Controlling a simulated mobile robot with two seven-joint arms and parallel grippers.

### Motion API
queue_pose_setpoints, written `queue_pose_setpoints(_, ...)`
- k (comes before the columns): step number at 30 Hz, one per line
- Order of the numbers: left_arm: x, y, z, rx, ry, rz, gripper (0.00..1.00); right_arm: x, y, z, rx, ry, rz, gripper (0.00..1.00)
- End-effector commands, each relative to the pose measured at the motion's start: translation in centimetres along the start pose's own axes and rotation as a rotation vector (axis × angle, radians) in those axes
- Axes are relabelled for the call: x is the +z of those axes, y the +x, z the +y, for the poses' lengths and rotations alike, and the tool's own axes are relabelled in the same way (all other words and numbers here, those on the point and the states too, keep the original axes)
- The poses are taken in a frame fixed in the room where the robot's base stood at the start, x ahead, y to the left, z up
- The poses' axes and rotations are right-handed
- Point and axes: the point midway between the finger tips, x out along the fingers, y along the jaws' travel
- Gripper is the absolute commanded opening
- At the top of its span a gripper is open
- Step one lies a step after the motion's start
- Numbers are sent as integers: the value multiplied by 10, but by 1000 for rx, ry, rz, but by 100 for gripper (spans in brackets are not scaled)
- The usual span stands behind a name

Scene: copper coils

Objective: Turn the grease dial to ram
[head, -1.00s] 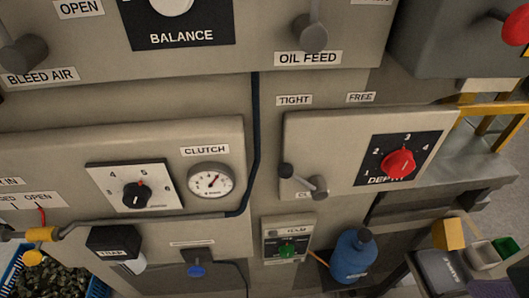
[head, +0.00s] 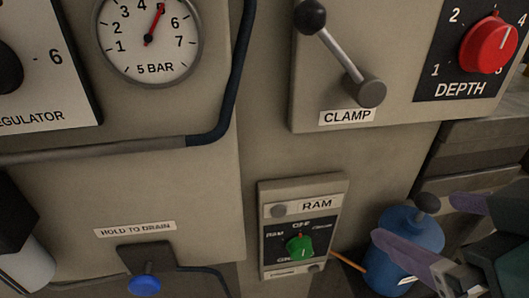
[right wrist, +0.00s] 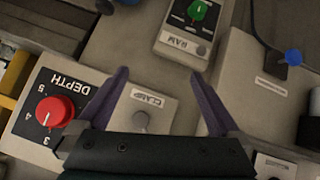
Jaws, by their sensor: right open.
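The grease dial is a green knob (head: 299,247) on a small dark plate in a grey panel (head: 264,235), low in the middle of the head view. Small words ring the knob; one at its left looks like RAM, and a larger RAM label sits above. I cannot read its pointer setting surely. In the right wrist view the green knob (right wrist: 198,11) is at the top, upside down. My right gripper (head: 414,216) is open and empty, to the right of the panel and apart from the knob; its fingers also show in the right wrist view (right wrist: 159,73). My left gripper is out of view.
A clamp lever (head: 345,58) projects above the dial panel, with a red depth knob (head: 489,45) to its right. A blue bottle (head: 412,226) stands behind my right fingers. A blue button (head: 146,285) is at lower left, and a dark pipe (head: 236,90) runs down the wall.

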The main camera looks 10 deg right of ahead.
Motion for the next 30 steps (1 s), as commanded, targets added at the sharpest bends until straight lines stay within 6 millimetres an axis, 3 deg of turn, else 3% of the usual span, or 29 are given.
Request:
queue_pose_setpoints(1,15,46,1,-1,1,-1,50,26,31,-11,10,-8,33,100)
queue_pose_setpoints(12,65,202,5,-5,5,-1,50,81,129,-48,87,-75,288,100)
queue_pose_setpoints(21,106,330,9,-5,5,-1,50,128,196,-85,138,-143,498,100)
queue_pose_setpoints(27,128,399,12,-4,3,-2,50,154,229,-108,162,-187,624,100)
queue_pose_setpoints(30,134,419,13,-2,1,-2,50,160,236,-116,170,-203,666,100)
